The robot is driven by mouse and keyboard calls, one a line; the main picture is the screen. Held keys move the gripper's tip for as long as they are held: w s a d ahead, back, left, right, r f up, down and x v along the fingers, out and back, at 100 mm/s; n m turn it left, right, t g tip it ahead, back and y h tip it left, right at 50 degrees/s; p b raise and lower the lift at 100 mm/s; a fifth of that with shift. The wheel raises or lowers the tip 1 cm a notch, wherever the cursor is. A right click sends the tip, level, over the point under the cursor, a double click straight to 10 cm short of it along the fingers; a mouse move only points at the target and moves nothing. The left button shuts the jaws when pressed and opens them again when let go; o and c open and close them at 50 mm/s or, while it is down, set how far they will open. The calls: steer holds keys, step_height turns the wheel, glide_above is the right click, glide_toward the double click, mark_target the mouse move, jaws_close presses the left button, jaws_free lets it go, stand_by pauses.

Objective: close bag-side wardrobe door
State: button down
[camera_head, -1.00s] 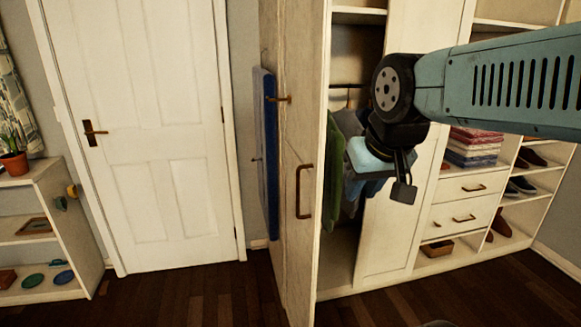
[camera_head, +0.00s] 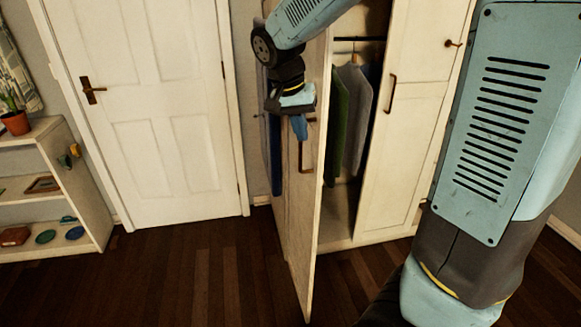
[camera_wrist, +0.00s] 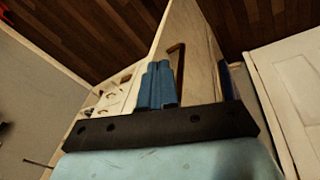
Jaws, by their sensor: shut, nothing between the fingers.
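The wardrobe door (camera_head: 316,225) stands open, swung out toward me, with its edge facing the camera and its handled face to the left. Its bronze handle (camera_head: 303,160) is partly behind my gripper; it also shows in the wrist view (camera_wrist: 180,55). My gripper (camera_head: 300,128) hangs on the handled side of the door, near the top of the handle. Its blue fingers are shut and empty, and point down; in the wrist view the fingers (camera_wrist: 158,84) appear just left of the handle. I cannot tell whether they touch the door. No bag is clearly recognizable.
Clothes (camera_head: 345,120) hang inside the open wardrobe. The neighbouring wardrobe door (camera_head: 405,140) is shut. A blue panel-like thing (camera_head: 274,155) hangs left of the open door. A white room door (camera_head: 155,110) and a low shelf (camera_head: 75,185) stand left. The wooden floor (camera_head: 200,270) is clear in front.

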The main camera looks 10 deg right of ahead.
steer(key=w+a+f+m+h, duration=0.3)
steer(key=w+a+f+h, duration=0.2)
steer(key=w+a+f, duration=0.45)
steer(key=s+d+f, duration=0.3)
steer(key=d+f, duration=0.2)
steer(key=d, duration=0.3)
steer(key=shift+d, duration=0.15)
stand_by(0.4)
